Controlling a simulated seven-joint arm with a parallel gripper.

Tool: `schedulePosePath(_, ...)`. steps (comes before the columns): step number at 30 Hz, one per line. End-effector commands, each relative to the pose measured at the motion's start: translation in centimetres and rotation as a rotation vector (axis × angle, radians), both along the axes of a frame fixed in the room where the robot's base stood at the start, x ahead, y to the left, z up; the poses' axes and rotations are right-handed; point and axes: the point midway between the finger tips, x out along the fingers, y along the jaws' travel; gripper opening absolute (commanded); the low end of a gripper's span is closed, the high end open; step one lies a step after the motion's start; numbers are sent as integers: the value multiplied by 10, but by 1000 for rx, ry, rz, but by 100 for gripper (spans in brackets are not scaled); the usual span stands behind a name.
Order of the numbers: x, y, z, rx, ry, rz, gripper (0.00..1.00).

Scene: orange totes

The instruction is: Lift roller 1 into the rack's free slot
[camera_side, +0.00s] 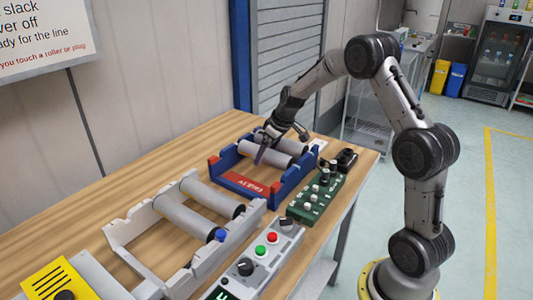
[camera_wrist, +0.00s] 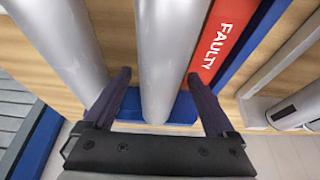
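A blue rack (camera_side: 221,173) with a red "FAULTY" label (camera_side: 243,186) stands on the table and holds grey rollers. The near roller (camera_side: 247,153) is by the label; another roller (camera_side: 287,143) lies behind it. My gripper (camera_side: 262,153) is down at the near roller. In the wrist view my gripper (camera_wrist: 160,78) is open, with one dark finger on each side of that roller (camera_wrist: 160,45). Gaps show between roller and fingers. The second roller (camera_wrist: 62,45) is left of the fingers. I see no roller numbers, so I cannot tell which is roller 1.
A pale grey frame (camera_side: 125,232) stands nearer the camera, with two rollers and open room at its left. A blue cap (camera_side: 219,235) shows at one roller's end.

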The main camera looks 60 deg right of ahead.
Motion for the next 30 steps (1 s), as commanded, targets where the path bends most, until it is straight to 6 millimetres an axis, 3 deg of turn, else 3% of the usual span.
schedulePosePath(9,-2,1,-2,3,6,0,97)
schedulePosePath(14,-5,0,10,2,3,-1,97)
schedulePosePath(30,-45,0,108,-1,-1,0,97)
